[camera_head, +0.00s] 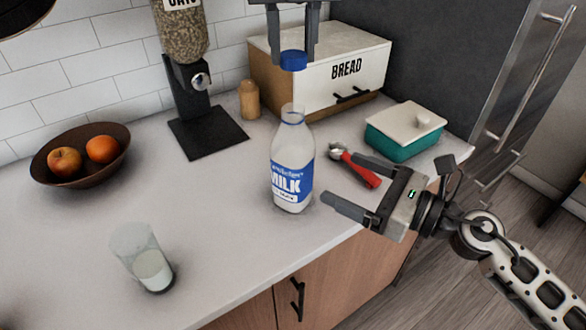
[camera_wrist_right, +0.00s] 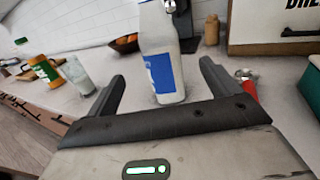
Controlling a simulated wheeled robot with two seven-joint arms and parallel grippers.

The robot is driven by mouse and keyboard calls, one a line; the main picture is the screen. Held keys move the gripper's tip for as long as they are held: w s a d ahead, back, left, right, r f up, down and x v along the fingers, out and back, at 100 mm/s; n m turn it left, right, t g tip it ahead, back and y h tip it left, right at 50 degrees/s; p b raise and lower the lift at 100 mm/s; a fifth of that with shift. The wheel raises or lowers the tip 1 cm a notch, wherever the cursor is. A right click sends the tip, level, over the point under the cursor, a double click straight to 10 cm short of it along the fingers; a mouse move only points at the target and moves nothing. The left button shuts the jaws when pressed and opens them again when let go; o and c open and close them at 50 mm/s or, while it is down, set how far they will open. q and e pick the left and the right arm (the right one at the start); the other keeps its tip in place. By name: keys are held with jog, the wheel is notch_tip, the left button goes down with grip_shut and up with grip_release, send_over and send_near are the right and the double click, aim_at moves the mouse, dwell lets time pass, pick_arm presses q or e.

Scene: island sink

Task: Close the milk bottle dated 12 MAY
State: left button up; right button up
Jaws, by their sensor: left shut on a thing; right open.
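The milk bottle (camera_head: 292,165), with a blue and white label, stands upright and uncapped on the counter; its date is too small to read. The blue cap (camera_head: 293,60) is above the bottle's mouth, apart from it. My left gripper (camera_head: 293,58) comes down from the top edge, shut on the cap. My right gripper (camera_head: 340,178) is open and empty, its fingers pointing at the bottle from the right. In the right wrist view the bottle (camera_wrist_right: 160,50) stands ahead, between and beyond the open fingertips (camera_wrist_right: 162,74).
A glass of milk (camera_head: 150,268) stands at front left, a fruit bowl (camera_head: 80,165) behind it. A bread box (camera_head: 345,75), teal dish (camera_head: 402,142) and red-handled scoop (camera_head: 362,172) are right of the bottle.

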pick_arm(q)
jog(key=shift+w, duration=0.1)
pick_arm(e)
jog(key=x, duration=1.1)
jog(key=shift+w+a, duration=0.25)
jog(key=shift+w, duration=0.05)
jog(key=c, duration=1.5)
pick_arm(q)
send_over(292, 106)
jog(key=shift+f, duration=2.5)
jog(key=shift+d+f, duration=0.1)
jog(key=shift+f, duration=0.8)
jog(key=shift+f, duration=0.55)
